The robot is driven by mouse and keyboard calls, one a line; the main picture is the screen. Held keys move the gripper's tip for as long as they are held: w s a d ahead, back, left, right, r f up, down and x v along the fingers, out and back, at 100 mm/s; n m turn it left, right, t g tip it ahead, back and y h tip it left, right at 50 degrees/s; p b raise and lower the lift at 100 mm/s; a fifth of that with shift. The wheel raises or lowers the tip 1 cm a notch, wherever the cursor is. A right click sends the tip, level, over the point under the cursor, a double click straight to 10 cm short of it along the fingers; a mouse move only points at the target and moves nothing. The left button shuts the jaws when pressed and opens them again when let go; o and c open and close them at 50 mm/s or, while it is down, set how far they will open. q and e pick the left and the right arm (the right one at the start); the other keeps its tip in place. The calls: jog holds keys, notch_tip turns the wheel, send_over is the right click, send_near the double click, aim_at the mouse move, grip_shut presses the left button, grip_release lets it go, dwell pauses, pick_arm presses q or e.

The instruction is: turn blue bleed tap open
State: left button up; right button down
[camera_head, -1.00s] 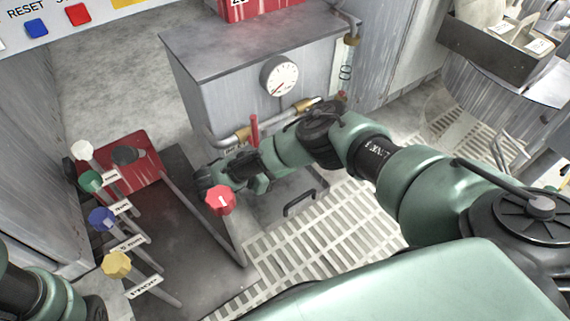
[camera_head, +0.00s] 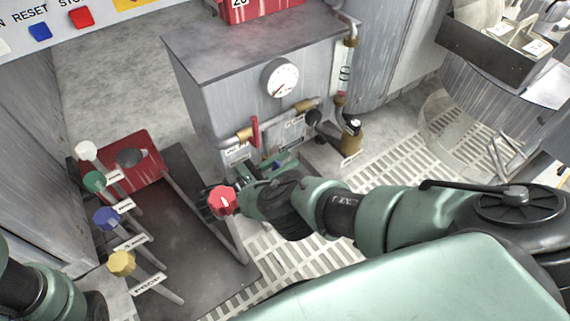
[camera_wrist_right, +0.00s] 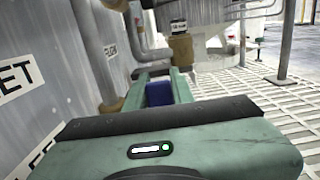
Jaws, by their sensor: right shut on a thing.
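A small blue tap handle (camera_wrist_right: 158,93) sits between the two green fingers of my right gripper (camera_wrist_right: 159,88) in the right wrist view. The gripper is shut on it, and the fingers hide most of it. In the head view my right gripper (camera_head: 283,163) is low at the front of the grey cabinet (camera_head: 215,95), below the red-handled valve (camera_head: 255,132). The blue handle shows there only as a small patch, and its angle cannot be told. My left arm shows at the lower left, but its gripper is out of view.
Levers with white, green, blue (camera_head: 105,218), yellow (camera_head: 121,263) and red knobs (camera_head: 223,200) stand at left and centre. The red knob is close by my right arm. A brass-coloured fitting (camera_head: 351,138) stands right of the gripper. White floor grating (camera_head: 395,165) is open at right.

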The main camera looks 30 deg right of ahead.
jog(key=shift+w, duration=0.1)
dwell(0.3)
jog(key=c, duration=1.5)
grip_release()
jog(key=shift+r, duration=0.1)
